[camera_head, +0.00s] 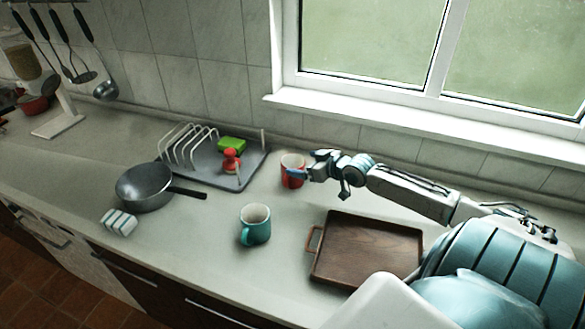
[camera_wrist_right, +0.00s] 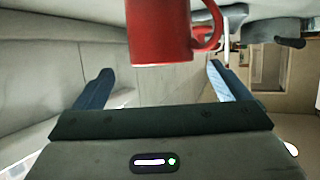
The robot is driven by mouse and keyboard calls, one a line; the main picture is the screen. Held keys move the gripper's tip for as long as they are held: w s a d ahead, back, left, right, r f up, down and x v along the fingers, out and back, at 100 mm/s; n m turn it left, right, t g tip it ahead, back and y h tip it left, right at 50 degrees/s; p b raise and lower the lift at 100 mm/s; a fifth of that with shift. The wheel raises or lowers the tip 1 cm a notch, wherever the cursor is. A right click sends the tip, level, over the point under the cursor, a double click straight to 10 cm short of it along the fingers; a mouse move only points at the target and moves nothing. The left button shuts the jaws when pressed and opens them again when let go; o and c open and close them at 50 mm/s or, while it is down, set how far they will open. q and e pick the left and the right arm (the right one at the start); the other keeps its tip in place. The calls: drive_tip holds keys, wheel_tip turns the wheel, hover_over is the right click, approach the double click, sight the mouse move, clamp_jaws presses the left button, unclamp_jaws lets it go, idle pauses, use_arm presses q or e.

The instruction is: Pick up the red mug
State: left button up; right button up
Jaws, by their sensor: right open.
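The red mug (camera_head: 291,163) stands upright on the counter near the back wall, right of the dish rack, its pale inside showing. My right gripper (camera_head: 308,171) reaches it from the right, with a blue finger overlapping the mug's side in the head view. In the right wrist view the red mug (camera_wrist_right: 162,30) is at the top centre, its handle to the right. There my right gripper (camera_wrist_right: 158,72) is open, its two blue fingers wide apart on either side of the mug's width. Whether a finger touches the mug I cannot tell. My left gripper is not in view.
A teal mug (camera_head: 255,226) stands in front, left of a brown wooden tray (camera_head: 366,281). A grey dish rack (camera_head: 226,178) holds a green item and a red item. A pan (camera_head: 144,188) and a striped block (camera_head: 118,222) are further left. The counter between the mugs is clear.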

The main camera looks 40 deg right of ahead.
sight(285, 160)
drive_tip(key=shift+p+x, duration=0.3)
drive_tip(key=shift+x, duration=2.45)
drive_tip(key=shift+a, duration=0.1)
drive_tip(key=c, duration=1.6)
drive_tip(key=shift+r, duration=0.1)
